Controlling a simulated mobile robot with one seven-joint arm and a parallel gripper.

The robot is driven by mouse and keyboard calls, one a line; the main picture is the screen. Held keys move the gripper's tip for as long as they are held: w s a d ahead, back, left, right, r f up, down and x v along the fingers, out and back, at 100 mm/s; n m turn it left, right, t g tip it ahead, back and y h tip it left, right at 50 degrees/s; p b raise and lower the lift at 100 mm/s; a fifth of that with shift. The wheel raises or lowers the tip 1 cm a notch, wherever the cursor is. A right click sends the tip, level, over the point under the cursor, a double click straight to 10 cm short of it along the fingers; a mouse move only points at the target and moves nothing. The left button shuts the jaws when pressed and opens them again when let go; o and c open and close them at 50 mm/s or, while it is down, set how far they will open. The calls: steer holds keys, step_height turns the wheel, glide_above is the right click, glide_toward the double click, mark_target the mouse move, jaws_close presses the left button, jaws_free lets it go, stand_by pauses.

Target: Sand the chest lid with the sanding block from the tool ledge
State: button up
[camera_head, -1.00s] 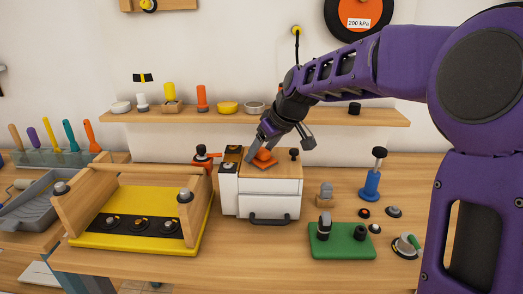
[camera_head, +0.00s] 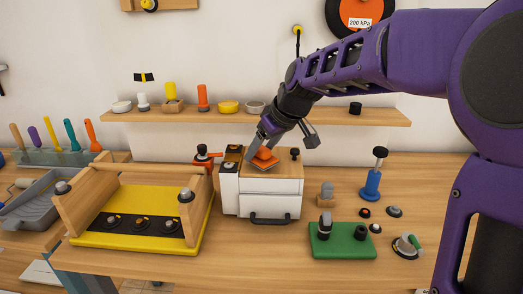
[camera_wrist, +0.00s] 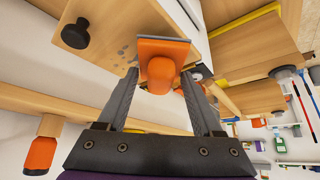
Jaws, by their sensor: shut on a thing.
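The sanding block (camera_head: 264,160) has an orange grip on a flat base. It is at the lid's left-middle part, at or just above the wood; I cannot tell whether it touches. My gripper (camera_head: 263,149) is shut on it from above. In the wrist view the block (camera_wrist: 166,65) sits between the two fingertips, with its grey base edge facing away. The chest lid (camera_head: 283,165) is plain wood with a black knob (camera_head: 295,153) at its right. In the wrist view several grey spots (camera_wrist: 126,50) show on the lid beside the block. The white chest (camera_head: 270,200) stands below.
The tool ledge (camera_head: 330,116) runs along the wall behind, holding several small items. A yellow wooden-sided tray (camera_head: 100,235) stands left of the chest. A green base (camera_head: 340,245) and a blue stand (camera_head: 372,185) are at the right. Bare table lies in front of the chest.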

steer(key=shift+r+p, duration=1.6)
steer(key=shift+r, duration=1.1)
steer(key=o, duration=0.9)
steer(key=c, duration=0.9)
steer(key=shift+f+b, duration=2.35)
steer(key=shift+f, duration=0.65)
